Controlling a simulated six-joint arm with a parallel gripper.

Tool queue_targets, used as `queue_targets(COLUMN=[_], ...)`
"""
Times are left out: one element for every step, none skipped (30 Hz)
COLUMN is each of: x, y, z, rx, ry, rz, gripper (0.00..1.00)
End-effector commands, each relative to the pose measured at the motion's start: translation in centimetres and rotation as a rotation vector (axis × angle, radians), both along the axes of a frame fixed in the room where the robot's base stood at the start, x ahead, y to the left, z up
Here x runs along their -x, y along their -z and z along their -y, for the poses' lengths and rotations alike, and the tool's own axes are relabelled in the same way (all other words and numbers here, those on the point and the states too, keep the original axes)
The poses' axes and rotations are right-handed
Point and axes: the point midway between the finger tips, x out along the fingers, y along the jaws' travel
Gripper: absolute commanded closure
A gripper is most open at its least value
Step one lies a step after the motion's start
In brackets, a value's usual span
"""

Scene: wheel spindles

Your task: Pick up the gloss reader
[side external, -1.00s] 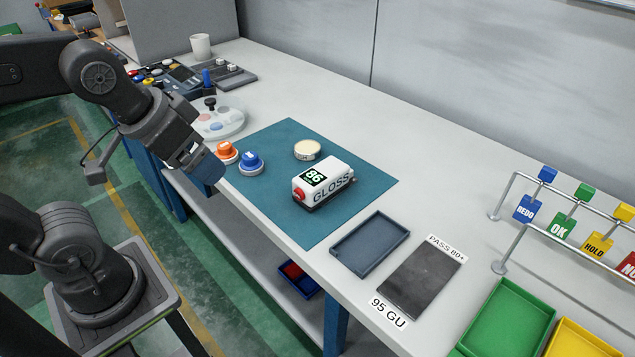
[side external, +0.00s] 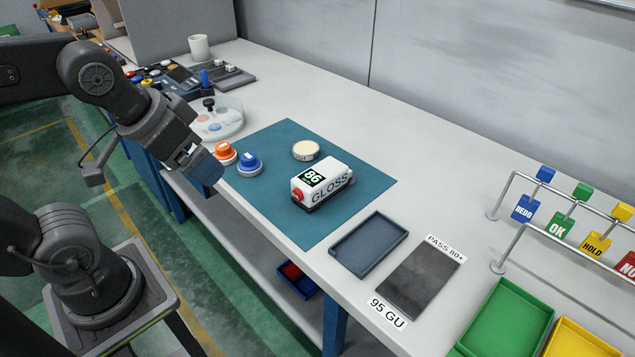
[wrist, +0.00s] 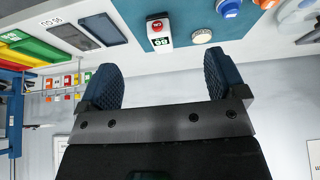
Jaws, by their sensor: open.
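The gloss reader (side external: 322,187) is a white box marked GLOSS, with a screen reading 86 and a red button on its near end. It lies on the teal mat (side external: 300,225). In the wrist view the gloss reader (wrist: 158,32) shows at the top, beyond the fingers. My gripper (side external: 205,168) is open and empty, at the bench's front edge to the left of the reader and well apart from it. Its two blue fingers show spread in the wrist view (wrist: 165,85).
An orange knob (side external: 225,152), a blue knob (side external: 249,163) and a round cream disc (side external: 305,150) stand near the reader. A blue-grey tray (side external: 369,244) and a dark panel (side external: 420,280) lie to the right. A tag rack (side external: 565,215) stands farther right.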

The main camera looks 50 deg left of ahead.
Motion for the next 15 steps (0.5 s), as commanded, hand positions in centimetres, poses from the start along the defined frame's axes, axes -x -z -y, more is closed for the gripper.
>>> queue_targets(x=[0.0, 0.0, 0.0, 0.0, 0.0, 0.0, 0.0, -0.1, -0.3, -0.6, -0.9, -1.5, -2.1, -2.7, -3.8], y=[0.0, 0.0, 0.0, 0.0, 0.0, 0.0, 0.0, 0.0, -0.2, -0.3, -0.4, -0.7, -0.9, -1.1, -1.4], z=[0.0, 0.0, 0.0, 0.0, 0.0, 0.0, 0.0, 0.0, 0.0, 0.0, 0.0, 0.1, 0.1, 0.1, 0.1], rx=[0.000, 0.000, 0.000, 0.000, 0.000, 0.000, 0.000, 0.000, 0.000, 0.000, 0.001, 0.001, 0.002, 0.003, 0.004], ry=[0.000, 0.000, 0.000, 0.000, 0.000, 0.000, 0.000, 0.000, 0.000, 0.000, 0.000, 0.000, -0.001, -0.002, -0.003], rz=[0.000, 0.000, 0.000, 0.000, 0.000, 0.000, 0.000, -0.002, -0.006, -0.012, -0.021, -0.035, -0.049, -0.064, -0.087], gripper=[0.06, 0.06, 0.06, 0.06, 0.06, 0.06, 0.06, 0.06, 0.06, 0.06, 0.06, 0.06, 0.06, 0.06, 0.06])
